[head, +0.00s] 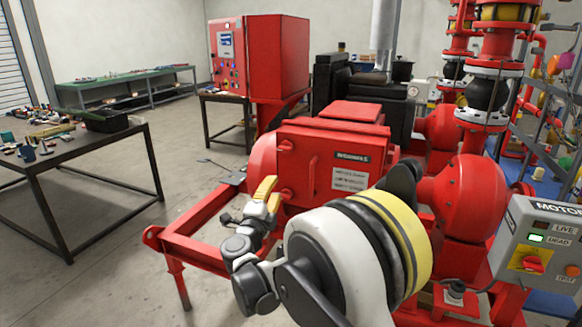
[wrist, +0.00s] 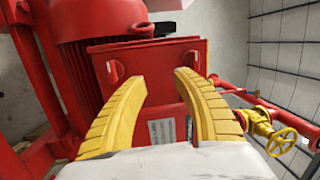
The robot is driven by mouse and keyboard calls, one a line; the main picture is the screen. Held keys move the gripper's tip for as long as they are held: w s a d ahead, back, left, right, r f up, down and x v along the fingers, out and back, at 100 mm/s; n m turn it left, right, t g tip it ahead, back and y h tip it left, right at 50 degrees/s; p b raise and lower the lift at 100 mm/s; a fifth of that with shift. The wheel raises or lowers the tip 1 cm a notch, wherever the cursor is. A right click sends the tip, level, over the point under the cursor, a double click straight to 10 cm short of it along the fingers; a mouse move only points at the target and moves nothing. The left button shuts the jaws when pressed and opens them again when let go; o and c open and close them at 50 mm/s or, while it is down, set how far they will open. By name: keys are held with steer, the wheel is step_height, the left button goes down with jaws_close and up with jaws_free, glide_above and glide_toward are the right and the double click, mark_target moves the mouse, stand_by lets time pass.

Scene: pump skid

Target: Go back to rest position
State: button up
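My gripper (head: 267,187) is at the end of my arm, in front of the red pump skid in the head view. In the wrist view its two yellow fingers (wrist: 160,82) stand well apart with nothing between them. Beyond the fingers is the red terminal box (head: 333,160), with handles and labels on its front. The box also fills the middle of the wrist view (wrist: 185,95). I cannot tell the exact gap between the fingertips and the box; no contact is visible.
A grey motor control box (head: 540,240) with a red-yellow switch stands at right. A red skid frame (head: 205,230) lies below the gripper. Red pipework (head: 470,190) rises at right. A yellow handwheel valve (wrist: 270,130) is right in the wrist view.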

steer(key=s+d+r+n+g+y, duration=0.1)
steer(key=s+d+r+n+y, duration=0.3)
steer(key=r+n, duration=0.35)
steer(key=s+d+r+n+y, duration=0.2)
steer(key=s+r+n+y, duration=0.35)
steer(key=r, duration=0.25)
steer(key=s+d+f+n+g+h, duration=0.1)
steer(key=s+d+f+n+g, duration=0.1)
steer(key=s+d+f, duration=0.4)
steer(key=s+d+f+n+g+h, duration=0.2)
steer(key=s+d+f+g, duration=0.3)
steer(key=s, duration=0.9)
steer(key=s+d+f+n+g+h, duration=0.2)
steer(key=s+d+f+g, duration=0.1)
steer(key=s+d+f, duration=0.5)
steer(key=s+d, duration=0.2)
steer(key=s, duration=0.1)
steer(key=shift+d+f+g, duration=0.25)
steer(key=shift+f+g, duration=0.05)
steer(key=shift+f, duration=0.05)
steer(key=shift+h, duration=0.25)
